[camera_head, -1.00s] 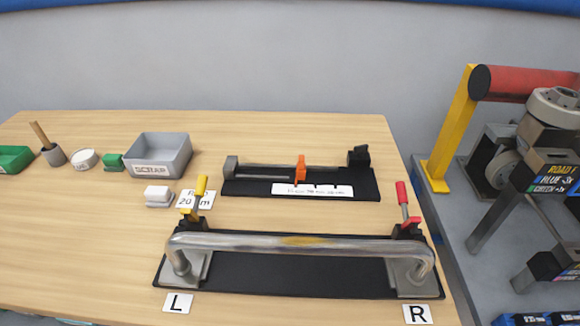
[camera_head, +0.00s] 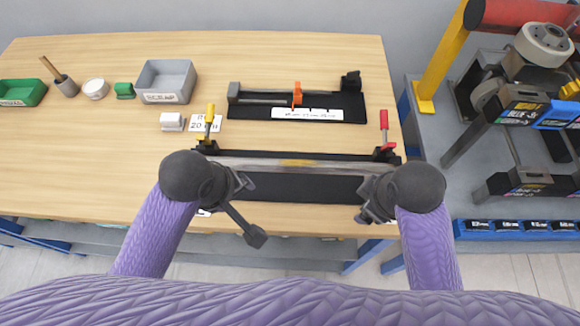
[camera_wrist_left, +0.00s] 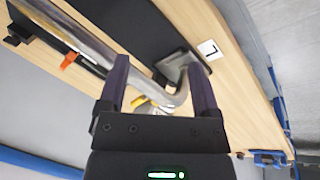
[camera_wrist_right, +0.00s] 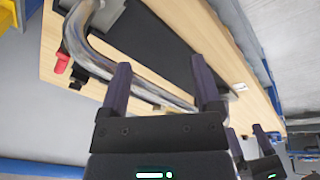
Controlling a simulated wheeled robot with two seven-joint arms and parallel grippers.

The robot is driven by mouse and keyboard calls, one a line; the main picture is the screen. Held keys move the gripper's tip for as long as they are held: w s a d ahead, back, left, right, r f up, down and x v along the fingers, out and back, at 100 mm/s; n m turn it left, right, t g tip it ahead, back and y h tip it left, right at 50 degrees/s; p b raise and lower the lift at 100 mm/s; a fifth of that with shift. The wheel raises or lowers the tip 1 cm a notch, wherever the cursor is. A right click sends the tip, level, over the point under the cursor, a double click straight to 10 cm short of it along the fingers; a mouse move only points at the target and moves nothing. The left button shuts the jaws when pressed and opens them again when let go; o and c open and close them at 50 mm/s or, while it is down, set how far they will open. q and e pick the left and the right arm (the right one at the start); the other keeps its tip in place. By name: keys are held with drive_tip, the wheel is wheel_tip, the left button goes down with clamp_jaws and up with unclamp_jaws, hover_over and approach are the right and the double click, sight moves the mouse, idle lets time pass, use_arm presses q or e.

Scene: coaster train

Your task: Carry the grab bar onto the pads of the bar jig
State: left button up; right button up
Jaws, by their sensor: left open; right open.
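The silver grab bar (camera_head: 265,164) lies lengthwise along the black bar jig (camera_head: 290,188). It has a bent end at each side and a yellow band at its middle. Its bends are hidden by my arms in the head view. My left gripper (camera_wrist_left: 160,72) is open, with its fingers on either side of the bar's left bend (camera_wrist_left: 182,97), near the L label (camera_wrist_left: 210,49). My right gripper (camera_wrist_right: 160,70) is open, with the bar (camera_wrist_right: 130,78) passing between its fingers in view. I cannot tell whether the fingers touch the bar.
A yellow-handled clamp (camera_head: 209,122) and a red-handled clamp (camera_head: 385,126) stand at the jig's back corners. Behind is a black fixture (camera_head: 335,101) with an orange stop. A grey scrap bin (camera_head: 165,82) and small items stand left. A rack (camera_head: 480,150) stands right of the table.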

sight(232, 166)
use_arm(q)
drive_tip(key=w+a+r+n+y, duration=0.1)
drive_tip(key=w+a+r+n, duration=0.1)
drive_tip(key=w+n, duration=0.5)
drive_tip(key=r+n, duration=0.1)
drive_tip(key=n, duration=0.2)
drive_tip(key=shift+a+r+n+g, duration=0.3)
drive_tip(key=shift+a+r+g, duration=0.05)
drive_tip(key=shift+g, duration=0.05)
use_arm(e)
drive_tip(key=w+r+n, duration=0.4)
drive_tip(key=w+n, duration=0.3)
drive_tip(key=shift+w+d+n+g, duration=0.15)
drive_tip(key=shift+w+n+g, duration=0.1)
drive_tip(key=shift+n+g, duration=0.05)
use_arm(q)
drive_tip(key=f, duration=0.3)
drive_tip(key=w+f, duration=0.1)
drive_tip(key=f, duration=0.2)
drive_tip(key=w+f, duration=0.1)
drive_tip(key=f, duration=0.2)
drive_tip(key=shift+f, duration=0.4)
use_arm(e)
drive_tip(key=f, duration=0.3)
drive_tip(key=w+f, duration=0.1)
drive_tip(key=f, duration=0.2)
drive_tip(key=w+f, duration=0.1)
drive_tip(key=f, duration=0.2)
drive_tip(key=shift+f, duration=0.4)
